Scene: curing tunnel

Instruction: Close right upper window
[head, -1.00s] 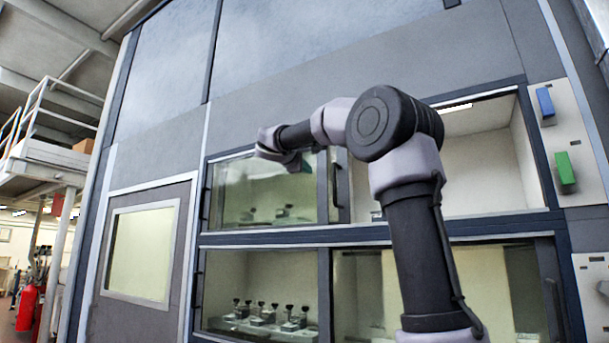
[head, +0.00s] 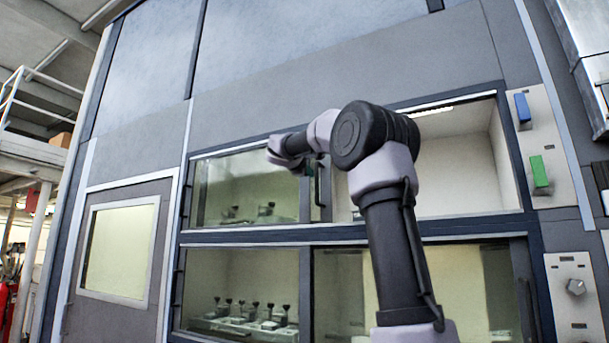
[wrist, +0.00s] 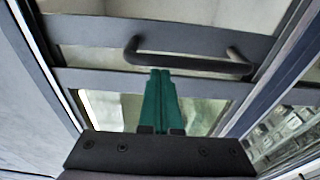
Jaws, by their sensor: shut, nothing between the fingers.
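The right half of the upper opening (head: 455,175) is uncovered, showing a pale interior. The right upper window's sash appears slid left, overlapping the left upper pane (head: 240,185). A dark bar handle (head: 318,186) stands on the frame near the middle of the upper row. In the wrist view the handle (wrist: 185,62) runs across a grey frame bar. My gripper (wrist: 160,72) has green fingers pressed together, empty, with tips right beside the handle. I cannot tell whether they touch it. In the head view my arm partly hides the opening and the fingers.
Lower windows (head: 245,290) sit below, with several dark-topped fixtures inside. A panel with a blue switch (head: 522,107) and a green switch (head: 539,171) is right of the opening. A grey door (head: 118,250) stands at left.

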